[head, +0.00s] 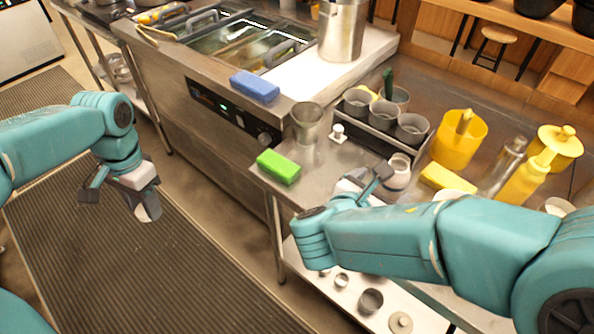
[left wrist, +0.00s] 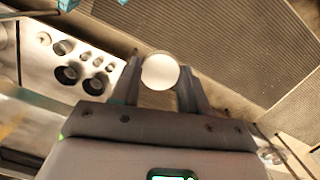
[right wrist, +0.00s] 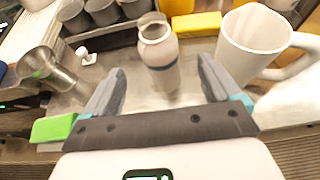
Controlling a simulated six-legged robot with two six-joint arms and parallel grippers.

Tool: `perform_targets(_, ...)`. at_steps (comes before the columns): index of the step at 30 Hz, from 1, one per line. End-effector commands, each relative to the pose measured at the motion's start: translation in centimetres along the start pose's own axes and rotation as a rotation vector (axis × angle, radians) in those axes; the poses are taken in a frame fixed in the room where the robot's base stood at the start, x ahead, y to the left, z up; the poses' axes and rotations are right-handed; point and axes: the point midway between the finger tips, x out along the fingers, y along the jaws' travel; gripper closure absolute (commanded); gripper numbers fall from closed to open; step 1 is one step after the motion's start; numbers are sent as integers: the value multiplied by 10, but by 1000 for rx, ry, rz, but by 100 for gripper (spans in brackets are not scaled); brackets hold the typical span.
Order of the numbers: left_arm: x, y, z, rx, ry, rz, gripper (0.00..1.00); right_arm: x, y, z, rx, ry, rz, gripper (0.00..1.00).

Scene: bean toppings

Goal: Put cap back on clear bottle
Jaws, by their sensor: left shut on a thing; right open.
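The clear bottle (right wrist: 160,62) stands upright and uncapped on the steel counter, with a pale band round its body; it also shows in the head view (head: 398,173). My right gripper (right wrist: 163,88) is open, with the bottle ahead between its fingers in the right wrist view. In the head view my right gripper (head: 364,184) is just left of the bottle. My left gripper (head: 134,194) is shut on a white round piece (left wrist: 160,71), apparently the cap, over the floor mat left of the counter. Its pale side shows in the head view (head: 147,208).
A green sponge (head: 279,167) and a metal cup (head: 307,122) are on the counter's left part. A small white knobbed item (head: 338,133) stands near grey cups (head: 411,129). A white mug (right wrist: 255,45), yellow block (head: 447,178) and yellow pitcher (head: 458,142) crowd the bottle's right side.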

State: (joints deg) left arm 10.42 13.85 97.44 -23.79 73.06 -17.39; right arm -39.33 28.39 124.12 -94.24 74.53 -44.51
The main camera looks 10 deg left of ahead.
Motion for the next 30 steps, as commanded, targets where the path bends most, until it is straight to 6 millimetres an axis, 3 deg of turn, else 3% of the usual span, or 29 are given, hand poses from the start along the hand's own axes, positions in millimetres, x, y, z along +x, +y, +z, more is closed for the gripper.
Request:
perform_targets(13, 1, -3, 8, 2, -1, 0, 83, -6, 2, 3, -9, -27, 8, 9)
perform_targets(24, -4, -3, 7, 2, -1, -1, 83, 54, 2, 5, -9, -24, 6, 9)
perform_targets(30, -5, -2, 5, 2, 0, -1, 83, 62, 3, 6, -9, -26, 9, 9)
